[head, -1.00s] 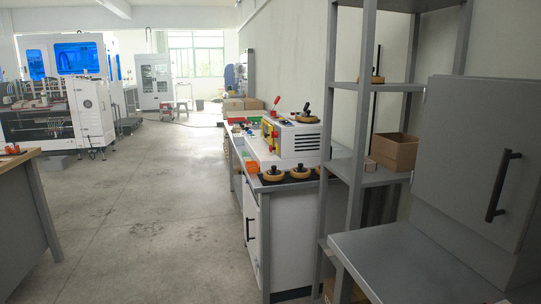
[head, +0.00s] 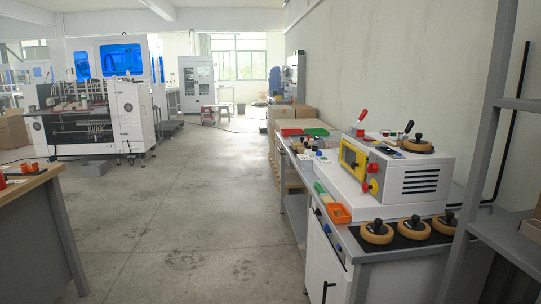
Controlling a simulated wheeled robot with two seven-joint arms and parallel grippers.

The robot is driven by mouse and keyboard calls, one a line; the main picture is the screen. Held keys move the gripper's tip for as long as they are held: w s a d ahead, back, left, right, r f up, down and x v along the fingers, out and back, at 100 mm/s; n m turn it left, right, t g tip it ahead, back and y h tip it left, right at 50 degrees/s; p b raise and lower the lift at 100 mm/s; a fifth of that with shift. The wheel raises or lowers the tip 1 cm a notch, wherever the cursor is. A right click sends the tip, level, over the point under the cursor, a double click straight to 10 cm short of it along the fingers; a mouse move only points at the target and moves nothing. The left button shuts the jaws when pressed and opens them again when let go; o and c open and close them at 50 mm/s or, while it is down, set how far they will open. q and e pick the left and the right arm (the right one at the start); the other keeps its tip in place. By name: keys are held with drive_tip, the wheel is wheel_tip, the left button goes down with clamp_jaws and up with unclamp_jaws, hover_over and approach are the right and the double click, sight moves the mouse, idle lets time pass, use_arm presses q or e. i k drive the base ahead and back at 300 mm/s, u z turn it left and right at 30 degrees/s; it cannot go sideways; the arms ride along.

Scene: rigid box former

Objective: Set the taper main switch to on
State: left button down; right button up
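A white machine (head: 408,180) with a yellow-framed front stands on the workbench at the right. Neither of my grippers shows in the head view.
The workbench (head: 350,241) also holds an orange bin (head: 338,213) and several tan rolls (head: 377,232) with black handles. A grey shelf post (head: 484,140) stands at the right edge. A wooden-topped table (head: 25,183) stands at the left. The concrete floor (head: 190,220) between is clear.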

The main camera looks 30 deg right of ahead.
sight(372, 168)
drive_tip(key=u, duration=0.1)
drive_tip(key=i, duration=2.55)
drive_tip(key=z, duration=1.8)
drive_tip(key=i, duration=1.15)
drive_tip(key=z, duration=1.1)
